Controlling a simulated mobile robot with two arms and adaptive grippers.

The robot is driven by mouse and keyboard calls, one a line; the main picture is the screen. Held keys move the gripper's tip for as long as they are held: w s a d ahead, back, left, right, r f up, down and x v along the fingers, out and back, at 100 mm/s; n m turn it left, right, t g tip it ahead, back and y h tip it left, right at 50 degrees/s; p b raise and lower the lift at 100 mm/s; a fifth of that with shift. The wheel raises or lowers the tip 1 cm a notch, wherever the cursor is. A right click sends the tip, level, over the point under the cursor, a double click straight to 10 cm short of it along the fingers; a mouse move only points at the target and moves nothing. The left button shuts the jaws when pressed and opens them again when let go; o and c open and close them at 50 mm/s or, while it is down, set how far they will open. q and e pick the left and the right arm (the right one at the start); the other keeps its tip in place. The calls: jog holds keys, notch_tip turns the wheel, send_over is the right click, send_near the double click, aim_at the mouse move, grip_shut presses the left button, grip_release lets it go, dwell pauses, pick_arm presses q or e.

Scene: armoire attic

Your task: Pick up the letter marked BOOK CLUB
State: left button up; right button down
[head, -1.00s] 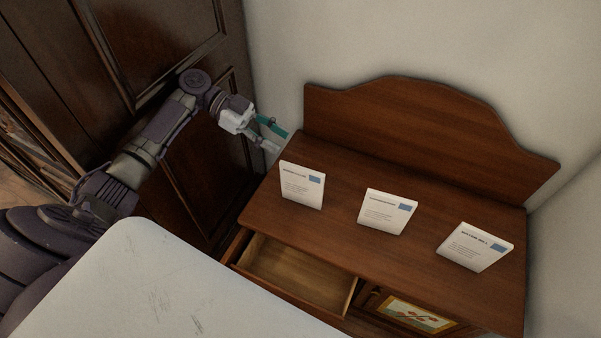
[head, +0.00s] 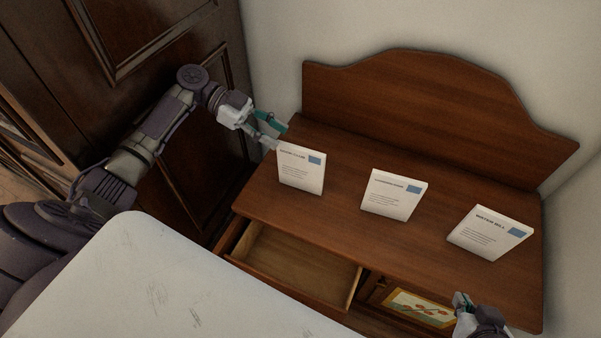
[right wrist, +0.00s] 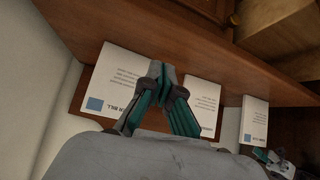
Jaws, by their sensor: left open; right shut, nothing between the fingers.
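Three white letters with blue stamp patches stand tilted on the wooden dresser top. The left letter (head: 301,170) has a small heading that may read BOOK CLUB, too blurred to be sure. The middle letter (head: 392,196) has an unreadable heading. The right letter (head: 489,234) reads WATER BILL; in the right wrist view this letter (right wrist: 116,82) shows partly behind my fingers. My left gripper (head: 276,134) is open beside the left letter's upper left corner, with nothing held. My right gripper (head: 462,300) is shut and empty at the dresser's front; it also shows in the right wrist view (right wrist: 160,72).
The dresser (head: 345,232) has a raised back panel (head: 420,105). An empty drawer (head: 295,263) stands open at its front left. A pale worn tabletop (head: 150,285) fills the lower left. A dark armoire (head: 170,90) stands at left.

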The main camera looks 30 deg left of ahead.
aim_at(297, 147)
pick_arm(q)
jog(key=x, duration=0.7)
jog(key=shift+d+f, duration=0.15)
pick_arm(e)
jog(key=shift+w+a+r+t, duration=0.2)
jog(key=shift+w+r+t, duration=0.2)
jog(key=shift+w, duration=0.1)
jog(key=shift+w+a+r+t, duration=0.15)
jog(key=shift+w+r+t, duration=0.15)
jog(key=shift+w+r, duration=0.15)
pick_arm(q)
grip_shut()
